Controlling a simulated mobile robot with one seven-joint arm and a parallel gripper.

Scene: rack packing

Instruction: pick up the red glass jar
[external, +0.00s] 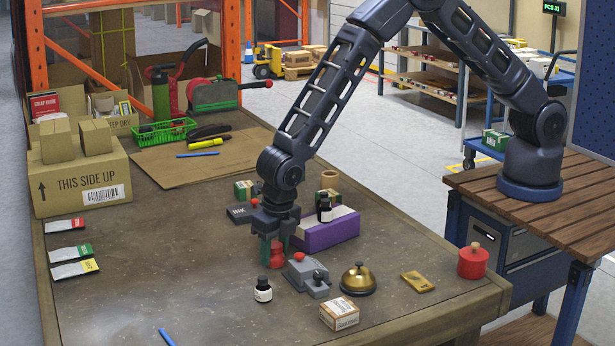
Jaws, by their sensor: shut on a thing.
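My gripper (277,254) points down over the middle of the workbench. Its two fingers are shut on a small red jar (278,262), whose sides they partly hide. The jar is upright at or just above the bench top; I cannot tell whether it touches. A second red container (473,264) with a wooden knob on its lid stands at the bench's right corner, well away from my gripper.
A grey stapler-like device (304,268) stands close to the right of the jar. A small dark bottle (263,290), a brass bell (358,279) and a small carton (339,314) are in front. A purple box (327,232) lies behind. The bench's left front is mostly clear.

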